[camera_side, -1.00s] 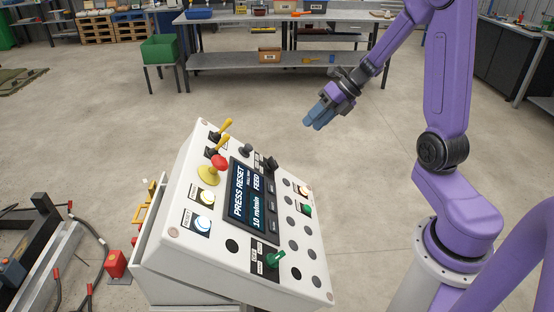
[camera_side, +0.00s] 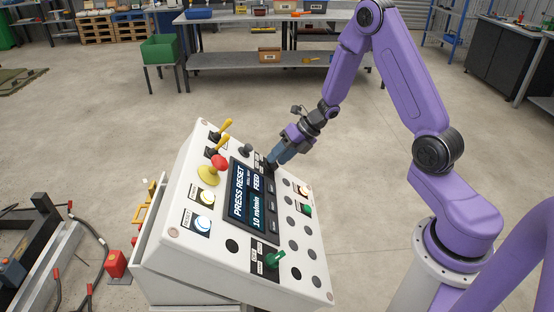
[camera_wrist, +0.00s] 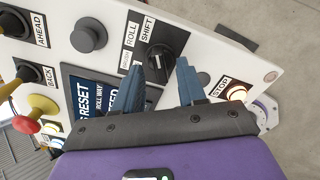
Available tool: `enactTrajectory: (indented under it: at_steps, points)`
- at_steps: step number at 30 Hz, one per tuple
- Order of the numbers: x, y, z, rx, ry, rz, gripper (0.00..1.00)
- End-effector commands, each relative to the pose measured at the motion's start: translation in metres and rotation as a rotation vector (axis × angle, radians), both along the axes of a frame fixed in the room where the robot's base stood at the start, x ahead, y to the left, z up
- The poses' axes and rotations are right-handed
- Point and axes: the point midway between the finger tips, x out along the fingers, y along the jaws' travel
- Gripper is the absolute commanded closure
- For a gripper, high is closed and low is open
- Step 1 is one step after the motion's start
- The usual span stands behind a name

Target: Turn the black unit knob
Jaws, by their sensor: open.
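The black unit knob (camera_wrist: 159,62) shows in the wrist view as a round black selector with a light pointer mark, beside labels that include ROLL and SHIFT. It sits on the white control panel (camera_wrist: 215,60). My gripper (camera_wrist: 160,68) is open, with its two blue fingers on the left and right of the knob. I cannot tell whether they touch it.
A dark screen (camera_side: 250,197) reading PRESS RESET lies left of the knob. A grey knob (camera_side: 246,150), yellow levers (camera_side: 224,126), a red mushroom button (camera_side: 220,162), lit buttons (camera_side: 202,223) and a green selector (camera_side: 275,258) share the panel. Open floor lies behind the panel.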

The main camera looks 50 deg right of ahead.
Motion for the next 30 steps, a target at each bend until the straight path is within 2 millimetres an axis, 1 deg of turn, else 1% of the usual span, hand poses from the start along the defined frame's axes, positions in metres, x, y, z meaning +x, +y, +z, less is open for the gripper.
enactTrajectory:
  at_steps: [1, 6, 15, 16, 17, 18, 19, 20, 30]
  points:
    - [0.0022, 0.0029, -0.0046, 0.001, 0.002, 0.0, 0.6]
    - [0.0063, 0.0068, -0.0117, 0.0, 0.002, -0.001, 0.6]
    - [0.0073, 0.0075, -0.0126, 0.0, -0.001, -0.001, 0.6]
    - [0.0074, 0.0075, -0.0126, 0.0, -0.001, -0.001, 0.66]
    - [0.0072, 0.0075, -0.0125, 0.0, -0.001, -0.001, 0.76]
    - [0.0072, 0.0074, -0.0126, 0.0, 0.0, -0.001, 0.89]
    - [0.0072, 0.0074, -0.0126, 0.0, 0.0, -0.001, 0.99]
    - [0.0073, 0.0073, -0.0125, 0.0, 0.0, -0.001, 1.0]
    - [0.0071, 0.0072, -0.0123, -0.012, -0.013, 0.019, 1.0]
